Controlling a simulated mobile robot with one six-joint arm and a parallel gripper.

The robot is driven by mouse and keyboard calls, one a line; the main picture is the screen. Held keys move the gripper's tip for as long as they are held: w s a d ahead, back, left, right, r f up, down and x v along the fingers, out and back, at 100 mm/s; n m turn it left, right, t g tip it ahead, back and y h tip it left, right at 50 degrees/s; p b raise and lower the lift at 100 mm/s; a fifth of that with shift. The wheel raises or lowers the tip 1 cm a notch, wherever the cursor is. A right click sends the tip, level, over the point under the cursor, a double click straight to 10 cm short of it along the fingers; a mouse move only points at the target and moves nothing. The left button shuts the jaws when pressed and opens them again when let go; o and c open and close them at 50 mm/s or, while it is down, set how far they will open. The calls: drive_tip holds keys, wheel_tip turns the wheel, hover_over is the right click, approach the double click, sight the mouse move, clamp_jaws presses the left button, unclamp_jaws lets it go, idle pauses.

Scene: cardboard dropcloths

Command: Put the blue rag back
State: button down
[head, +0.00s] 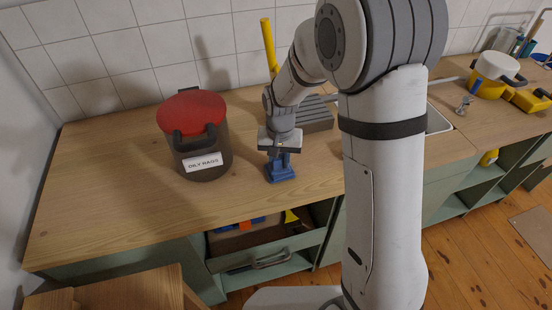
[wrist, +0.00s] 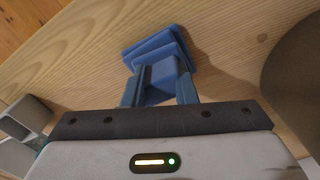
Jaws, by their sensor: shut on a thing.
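The blue rag (head: 281,173) is a folded blue stack at the middle of the wooden counter. In the wrist view the rag (wrist: 157,52) shows between and beyond the fingers. My gripper (head: 280,156) points down and is shut on the rag. In the wrist view my gripper (wrist: 160,88) has one finger on each side of it. Whether the rag touches the counter I cannot tell. A dark bin (head: 208,160) with a red lid (head: 191,111) and a label reading roughly "OILY RAGS" stands to the left of my gripper. The lid looks closed.
A grey ridged block (head: 316,116) and a yellow handle (head: 269,45) stand behind my gripper. A wooden stool or chair (head: 130,290) is at front left. The counter's left part is clear.

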sight(280, 157)
drive_tip(key=c, duration=1.2)
unclamp_jaws()
drive_tip(key=shift+f, duration=0.1)
drive_tip(key=shift+o, duration=0.2)
wheel_tip(280, 157, up, 12)
drive_tip(key=s+d+r+t, duration=0.1)
drive_tip(key=s+d+r, duration=0.1)
drive_tip(key=s+d, duration=0.4)
drive_tip(key=s+d+r+n+t, duration=0.1)
drive_tip(key=s+d+r+t, duration=0.1)
drive_tip(key=s+d, duration=0.5)
drive_tip(key=s, duration=0.6)
drive_tip(key=shift+d+r, duration=0.15)
drive_tip(key=shift+r, duration=0.1)
